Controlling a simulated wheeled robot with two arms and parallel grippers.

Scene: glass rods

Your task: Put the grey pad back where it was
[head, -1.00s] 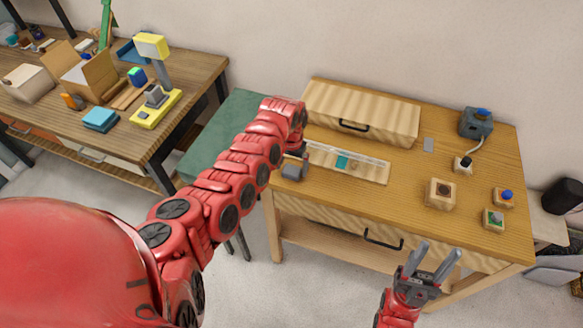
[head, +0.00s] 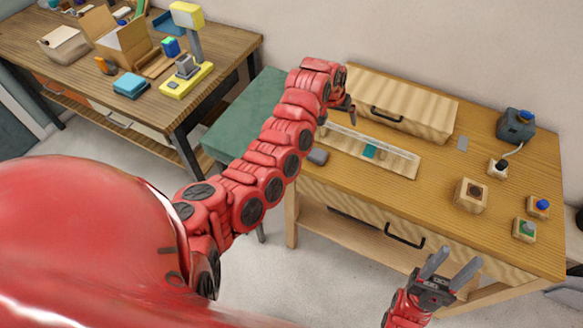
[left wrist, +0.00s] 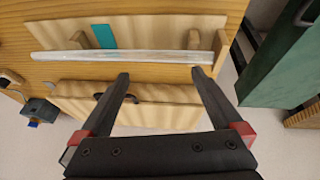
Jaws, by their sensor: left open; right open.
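A small dark grey block (head: 317,156) lies near the table's left edge, just in front of a wooden rack. A thin flat grey rectangle (head: 462,143) lies farther right, near the long wooden box. I cannot tell for sure which is the grey pad. The rack (head: 400,167) bears a clear glass rod (left wrist: 120,57) and a teal piece (head: 370,151). My left gripper (head: 350,108) is open and empty above the table, behind the rack's left part; it also shows in the left wrist view (left wrist: 161,73). My right gripper (head: 458,260) is open and empty before the table's front.
The long wooden box (head: 410,105) stands at the back of the table (head: 420,195). A dark blue-grey device (head: 515,126) and several small wooden blocks with knobs stand at right. A green stool or bench (head: 245,110) is left of the table. A cluttered second table (head: 220,58) stands farther left.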

